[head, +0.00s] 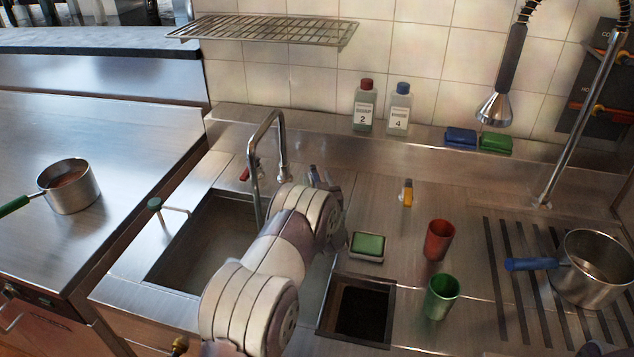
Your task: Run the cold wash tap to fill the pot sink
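The steel swan-neck tap (268,128) stands behind the pot sink (190,275), with a red handle (245,174) on its left. A small blue part (314,173) shows to the right of the tap, beside my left gripper (328,182); it looks like the cold handle. My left arm reaches over the right part of the sink. Its links hide much of the gripper, so I cannot tell whether the fingers touch the blue part or are shut. The visible sink floor looks bare, and I make out no clear water stream. My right gripper is not in view.
A green-knobbed rod (155,204) stands at the sink's left edge. Right of my arm are a green sponge (368,244), a square opening (362,312), red (438,240) and green (441,297) cups. A spray head (495,108) hangs at the back right.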

